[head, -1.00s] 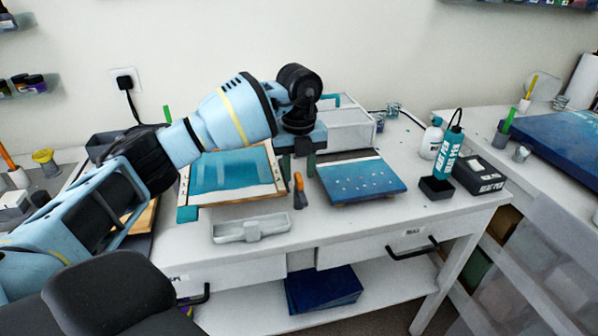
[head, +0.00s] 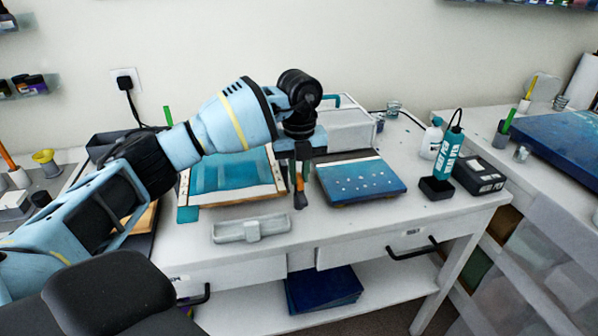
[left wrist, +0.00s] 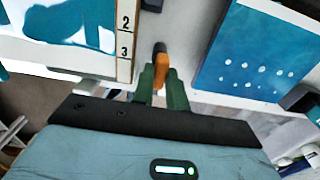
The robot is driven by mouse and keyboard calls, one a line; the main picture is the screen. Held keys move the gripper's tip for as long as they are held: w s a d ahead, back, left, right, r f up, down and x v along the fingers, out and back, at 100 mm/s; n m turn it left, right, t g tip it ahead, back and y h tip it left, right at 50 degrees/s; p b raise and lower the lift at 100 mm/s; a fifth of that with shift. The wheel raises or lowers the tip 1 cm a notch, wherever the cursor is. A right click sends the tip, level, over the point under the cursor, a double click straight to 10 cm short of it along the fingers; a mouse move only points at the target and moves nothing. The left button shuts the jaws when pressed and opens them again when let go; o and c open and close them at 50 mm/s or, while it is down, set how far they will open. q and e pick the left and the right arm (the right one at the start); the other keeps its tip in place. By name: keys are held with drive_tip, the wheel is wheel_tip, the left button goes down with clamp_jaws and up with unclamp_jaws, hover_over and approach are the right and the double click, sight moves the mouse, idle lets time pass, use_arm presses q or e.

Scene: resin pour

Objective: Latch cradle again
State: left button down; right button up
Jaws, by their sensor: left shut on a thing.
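A small upright lever with an orange grip (head: 299,181) and a dark lower end stands near the table's front edge, between two painted panels. My left gripper (head: 297,175) is shut on it from above. In the left wrist view the orange grip (left wrist: 161,68) sits between the green fingers (left wrist: 160,80). A teal-and-white panel (head: 231,172) lies in a pale wooden frame to the left; its edge strip (left wrist: 124,45) shows numbers 2 and 3. I cannot tell whether this frame is the cradle. The fingers hide part of the lever. My right gripper is not in view.
A dotted blue panel (head: 360,180) lies close to the right of the lever. A grey tray-like piece (head: 251,229) lies in front, at the left. A white box (head: 345,128) stands behind. Bottles (head: 450,152) and a black box (head: 480,174) stand at the right.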

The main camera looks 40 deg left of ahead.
use_arm(q)
drive_tip(key=shift+r, duration=0.1)
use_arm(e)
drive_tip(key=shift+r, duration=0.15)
use_arm(q)
drive_tip(key=shift+m+p, duration=0.35)
drive_tip(key=shift+m, duration=0.35)
drive_tip(key=shift+r+m+p, duration=0.1)
drive_tip(key=shift+m+p, duration=0.3)
drive_tip(key=shift+m, duration=0.8)
drive_tip(key=m+p, duration=0.1)
drive_tip(key=m, duration=1.2)
drive_tip(key=shift+f+m, duration=0.25)
drive_tip(key=shift+m, duration=0.15)
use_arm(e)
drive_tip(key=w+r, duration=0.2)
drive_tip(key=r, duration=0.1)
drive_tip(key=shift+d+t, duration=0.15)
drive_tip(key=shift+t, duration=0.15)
use_arm(q)
drive_tip(key=c, duration=1.4)
unclamp_jaws()
